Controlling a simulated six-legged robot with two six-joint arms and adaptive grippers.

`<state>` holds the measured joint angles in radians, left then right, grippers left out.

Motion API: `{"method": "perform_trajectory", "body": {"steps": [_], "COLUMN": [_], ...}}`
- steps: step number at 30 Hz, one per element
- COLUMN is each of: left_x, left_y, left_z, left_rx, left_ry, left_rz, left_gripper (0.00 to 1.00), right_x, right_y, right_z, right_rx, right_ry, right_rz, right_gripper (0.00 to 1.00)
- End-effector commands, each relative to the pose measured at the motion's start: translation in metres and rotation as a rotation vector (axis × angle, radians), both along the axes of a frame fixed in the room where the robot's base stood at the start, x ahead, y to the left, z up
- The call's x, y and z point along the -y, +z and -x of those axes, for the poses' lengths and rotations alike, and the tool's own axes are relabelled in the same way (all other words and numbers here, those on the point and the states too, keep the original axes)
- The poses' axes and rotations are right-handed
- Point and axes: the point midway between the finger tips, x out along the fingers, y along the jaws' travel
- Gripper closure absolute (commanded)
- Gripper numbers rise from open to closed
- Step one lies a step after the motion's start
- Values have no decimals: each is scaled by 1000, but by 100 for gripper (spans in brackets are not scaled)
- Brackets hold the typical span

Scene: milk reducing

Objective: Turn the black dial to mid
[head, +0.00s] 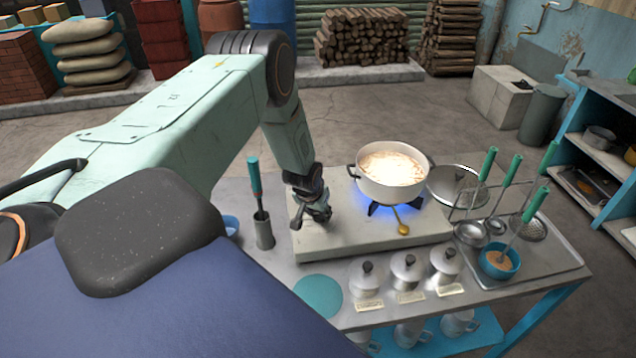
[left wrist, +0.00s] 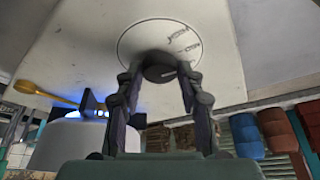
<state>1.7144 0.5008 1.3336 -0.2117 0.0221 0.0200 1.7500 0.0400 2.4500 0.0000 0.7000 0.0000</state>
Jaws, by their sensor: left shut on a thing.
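My left gripper (head: 312,214) reaches down to the left part of the pale stove slab (head: 325,242). In the left wrist view my left gripper (left wrist: 157,80) has its two fingers on either side of the black dial (left wrist: 158,66), shut on it. The dial sits on a round white plate (left wrist: 140,42) with dark lettering and short marks on its right side. The lettering is too small to read surely, and I cannot tell which mark the dial points to. In the head view the gripper hides the dial. My right gripper is not in view.
A white pot (head: 392,185) of pale liquid stands on the burner over a blue flame (head: 372,208), right of my gripper. A metal cup (head: 264,235) with a green-handled tool stands to the left. Lidded canisters (head: 408,273) line the front; ladles and a tray (head: 545,262) are right.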

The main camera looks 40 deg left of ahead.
Motion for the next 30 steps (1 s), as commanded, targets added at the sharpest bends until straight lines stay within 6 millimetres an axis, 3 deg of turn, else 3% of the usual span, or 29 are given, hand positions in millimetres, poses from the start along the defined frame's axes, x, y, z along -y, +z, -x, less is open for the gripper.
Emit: {"method": "perform_trajectory", "body": {"steps": [16, 17, 25, 30], "left_x": [0, 0, 0, 0], "left_y": [1, 1, 0, 0], "left_z": [-2, -2, -1, -1], "left_rx": [3, 4, 2, 1], "left_ry": [12, 12, 12, 12], "left_rz": [0, -1, -1, -1], "left_gripper": [93, 61, 39, 39], "right_x": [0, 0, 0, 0], "right_y": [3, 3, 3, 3], "right_z": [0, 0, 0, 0], "right_rx": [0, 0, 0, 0], "right_ry": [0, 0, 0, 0], "right_rz": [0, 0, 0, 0], "right_gripper": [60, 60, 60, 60]}}
